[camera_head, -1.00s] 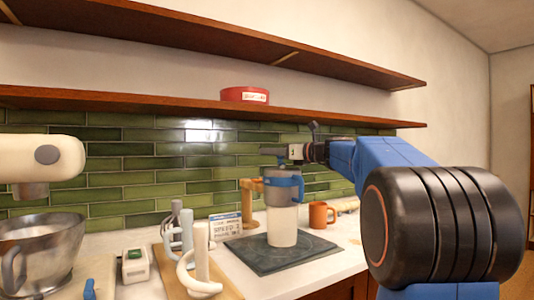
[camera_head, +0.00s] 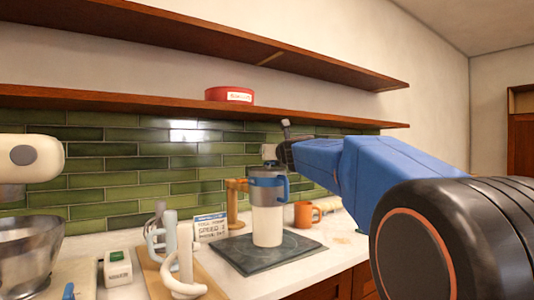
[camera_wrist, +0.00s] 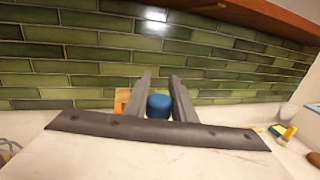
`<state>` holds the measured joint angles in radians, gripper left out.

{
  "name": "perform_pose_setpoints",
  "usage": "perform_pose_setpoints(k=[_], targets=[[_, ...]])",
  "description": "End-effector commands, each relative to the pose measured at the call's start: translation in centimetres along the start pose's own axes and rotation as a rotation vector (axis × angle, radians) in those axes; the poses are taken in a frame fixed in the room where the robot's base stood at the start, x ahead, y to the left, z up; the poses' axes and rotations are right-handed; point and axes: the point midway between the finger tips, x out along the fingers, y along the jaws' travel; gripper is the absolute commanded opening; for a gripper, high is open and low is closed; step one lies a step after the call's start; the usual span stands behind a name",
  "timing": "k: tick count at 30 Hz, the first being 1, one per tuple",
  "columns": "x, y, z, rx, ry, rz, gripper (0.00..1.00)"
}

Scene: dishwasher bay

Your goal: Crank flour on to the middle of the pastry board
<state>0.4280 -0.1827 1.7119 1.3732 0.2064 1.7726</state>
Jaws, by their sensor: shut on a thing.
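The flour sifter (camera_head: 268,187) is a grey cylinder with blue bands and a blue side handle. It appears upright above the dark pastry board (camera_head: 236,256). A plain cream cylinder (camera_head: 267,226) shows directly below it, down to the middle of the board; I cannot tell whether it is a separate thing. My gripper (camera_head: 272,156) is at the top of the sifter. In the wrist view my gripper (camera_wrist: 160,88) has its two fingers on either side of a blue knob (camera_wrist: 159,106), shut on it. The crank's link to the sifter is hidden.
A wooden stand (camera_head: 238,205) is behind the board, and an orange mug (camera_head: 303,215) to its right. A sign card (camera_head: 210,227), pale hooked stands (camera_head: 170,250) and a mixer bowl (camera_head: 28,255) are left. A shelf with a red tin (camera_head: 229,95) runs above.

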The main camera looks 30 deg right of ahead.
Motion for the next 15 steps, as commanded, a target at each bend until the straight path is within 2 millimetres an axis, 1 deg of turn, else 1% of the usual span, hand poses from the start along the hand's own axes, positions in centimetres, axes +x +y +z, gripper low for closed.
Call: perform_pose_setpoints(k=[15], targets=[[-0.16,-0.38,0.01,0.0,0.0,-0.057,0.01]])
